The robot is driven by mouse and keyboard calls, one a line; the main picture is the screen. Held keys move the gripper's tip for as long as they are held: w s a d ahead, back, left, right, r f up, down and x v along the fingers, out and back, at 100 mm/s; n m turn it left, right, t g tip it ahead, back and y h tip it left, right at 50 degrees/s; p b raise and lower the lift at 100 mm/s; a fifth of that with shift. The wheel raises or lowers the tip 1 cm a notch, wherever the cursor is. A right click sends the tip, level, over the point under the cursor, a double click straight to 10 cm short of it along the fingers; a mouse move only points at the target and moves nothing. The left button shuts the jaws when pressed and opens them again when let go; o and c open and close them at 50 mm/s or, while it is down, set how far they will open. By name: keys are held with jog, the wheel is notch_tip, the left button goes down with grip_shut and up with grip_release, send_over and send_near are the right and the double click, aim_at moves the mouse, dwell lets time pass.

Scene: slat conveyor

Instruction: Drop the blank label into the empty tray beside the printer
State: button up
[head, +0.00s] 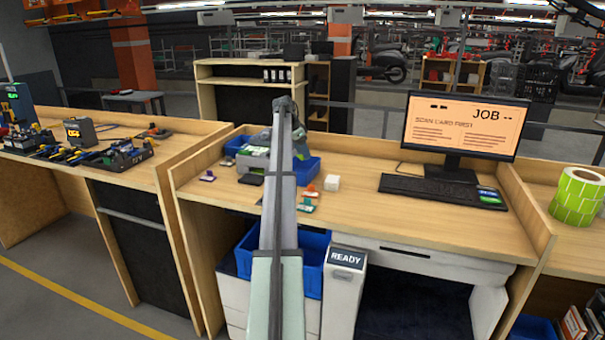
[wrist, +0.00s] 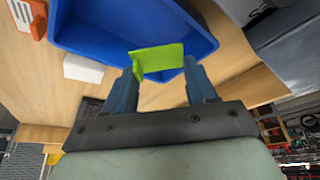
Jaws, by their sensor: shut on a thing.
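My gripper (wrist: 161,72) is shut on the bright green blank label (wrist: 157,58), which sits between the two blue fingertips in the wrist view. The label is in front of the blue tray (wrist: 82,32), and the visible part of the tray's inside is bare. The label and fingers hide part of the tray. In the head view this tray (head: 313,169) stands on the desk, just right of the grey printer (head: 254,160). My arm covers part of both there. The label cannot be made out in the head view.
A white cube (head: 332,183) stands right of the tray and also shows in the wrist view (wrist: 83,68). Small coloured items (head: 308,198) lie in front. A second blue tray (head: 235,146) is behind the printer. The keyboard (head: 440,190) and monitor (head: 461,125) are further right.

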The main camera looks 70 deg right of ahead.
jog(key=shift+f, duration=0.55)
jog(key=o, duration=1.1)
jog(key=shift+r, duration=0.1)
jog(key=v, duration=1.3)
jog(key=shift+w+a+r, duration=0.1)
jog(key=shift+w+r, duration=0.05)
jog(key=shift+r, duration=0.2)
